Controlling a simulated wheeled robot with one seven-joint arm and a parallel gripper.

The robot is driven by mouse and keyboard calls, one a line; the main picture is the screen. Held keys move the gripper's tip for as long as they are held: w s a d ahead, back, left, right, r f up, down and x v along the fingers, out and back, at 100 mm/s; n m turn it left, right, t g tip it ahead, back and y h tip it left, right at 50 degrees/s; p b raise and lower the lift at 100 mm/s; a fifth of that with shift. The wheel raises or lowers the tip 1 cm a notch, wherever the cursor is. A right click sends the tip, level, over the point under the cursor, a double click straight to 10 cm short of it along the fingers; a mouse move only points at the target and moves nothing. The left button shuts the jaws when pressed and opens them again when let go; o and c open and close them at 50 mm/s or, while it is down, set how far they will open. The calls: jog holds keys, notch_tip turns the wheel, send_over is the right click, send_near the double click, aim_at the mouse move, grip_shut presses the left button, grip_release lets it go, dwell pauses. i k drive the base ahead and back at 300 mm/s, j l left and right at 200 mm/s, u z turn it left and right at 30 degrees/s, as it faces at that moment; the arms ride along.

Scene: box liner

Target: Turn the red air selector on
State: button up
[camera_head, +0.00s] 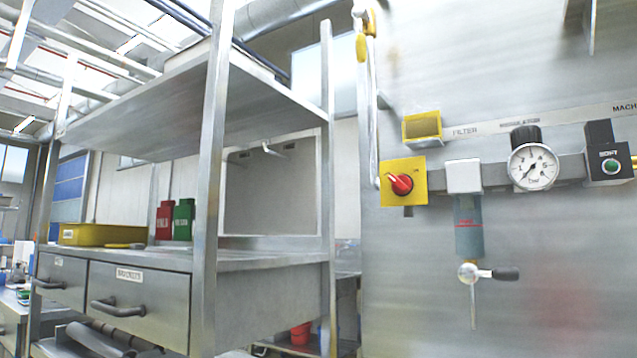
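The red air selector (401,184) is a red rotary knob on a square yellow plate (419,187). It is mounted on the grey machine panel, right of centre in the head view. The knob's handle lies at a slant, with a pale mark on it. Small lettering on the plate is too small to read. My gripper is not in view, and nothing touches the knob.
Right of the selector are a filter bowl (468,226) with a black-handled valve (490,273), a pressure gauge (533,166) and a green button unit (609,163). A yellow box (422,127) sits above. A metal shelf bench (265,256) with drawers stands left.

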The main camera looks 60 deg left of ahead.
aim_at(401, 184)
jog(key=u, duration=2)
